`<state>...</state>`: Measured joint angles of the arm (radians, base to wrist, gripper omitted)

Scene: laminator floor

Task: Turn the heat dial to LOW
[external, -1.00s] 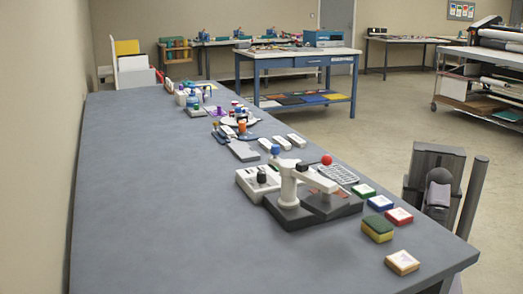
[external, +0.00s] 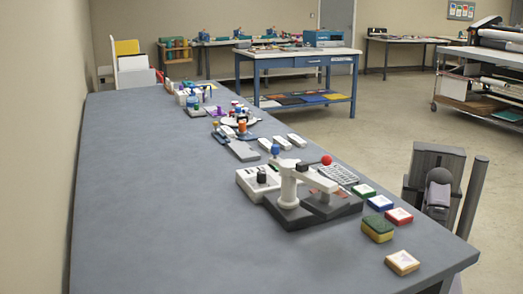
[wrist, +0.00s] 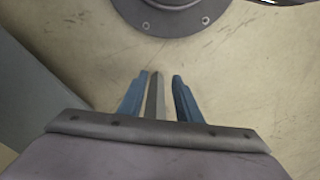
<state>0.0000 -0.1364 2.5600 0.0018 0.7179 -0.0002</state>
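A white box (external: 250,184) with a black knob (external: 262,177) on top stands on the grey bench, just left of a white press-like arm. The knob looks like the heat dial. Its markings and pointer are too small to read. My gripper (wrist: 160,76) shows in the wrist view with its blue fingers apart and nothing clearly held; a narrow grey strip shows between them. It hangs over bare floor, away from the bench things. The dial is not in the wrist view.
The white press arm (external: 289,184) has a red ball (external: 326,160) on its end and stands close to the knob. The bench's left side (external: 160,220) is clear.

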